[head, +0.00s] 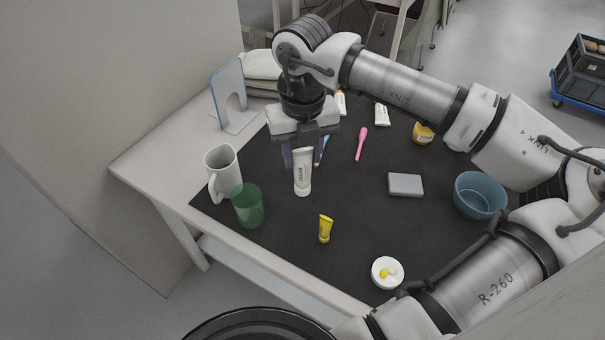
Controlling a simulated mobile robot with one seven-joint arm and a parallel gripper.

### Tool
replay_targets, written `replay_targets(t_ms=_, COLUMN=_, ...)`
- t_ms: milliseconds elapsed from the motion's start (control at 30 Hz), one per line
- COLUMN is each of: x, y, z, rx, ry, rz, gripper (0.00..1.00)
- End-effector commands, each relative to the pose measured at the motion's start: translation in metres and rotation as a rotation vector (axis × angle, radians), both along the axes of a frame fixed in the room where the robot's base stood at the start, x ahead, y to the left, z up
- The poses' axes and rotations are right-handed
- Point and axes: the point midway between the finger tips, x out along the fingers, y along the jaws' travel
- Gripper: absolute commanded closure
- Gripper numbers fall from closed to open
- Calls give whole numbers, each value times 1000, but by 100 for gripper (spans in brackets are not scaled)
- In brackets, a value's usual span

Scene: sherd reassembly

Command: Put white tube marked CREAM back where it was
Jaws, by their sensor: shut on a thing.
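A white tube (302,176) with small dark lettering is between the fingers of my gripper (302,152) in the head view. My gripper points down and is shut on it. The tube hangs upright with its cap end down, over the left middle part of the dark mat (270,245). I cannot tell whether its lower end touches the mat. A second white tube (382,116) lies farther back on the mat. Another white tube with yellow on it (341,104) is behind my gripper, partly hidden.
A white jug (222,170) and green cup (248,210) stand left of the held tube. A small yellow tube (325,229) is in front. A pink utensil (361,144), grey box (405,185) and blue bowl (480,196) are to the right. The front middle mat has free room.

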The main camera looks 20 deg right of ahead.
Motion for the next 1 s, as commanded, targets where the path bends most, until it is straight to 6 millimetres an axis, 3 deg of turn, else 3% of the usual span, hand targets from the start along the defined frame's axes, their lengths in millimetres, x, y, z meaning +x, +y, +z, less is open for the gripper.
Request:
replay_targets(t_ms=200, x=0, y=0, z=-42, rx=2, ry=2, rz=0, gripper=83)
replay_targets(t_ms=300, x=0, y=0, z=-53, rx=2, ry=2, rz=0, gripper=83)
replay_targets(t_ms=733, x=0, y=0, z=-56, rx=0, ry=1, rz=0, gripper=83)
replay_targets(t_ms=767, x=0, y=0, z=-55, rx=0, ry=1, rz=0, gripper=59)
replay_targets(t_ms=900, x=0, y=0, z=-55, rx=1, ry=1, rz=0, gripper=41)
replay_targets(t_ms=1000, x=0, y=0, z=-55, rx=1, ry=1, rz=0, gripper=40)
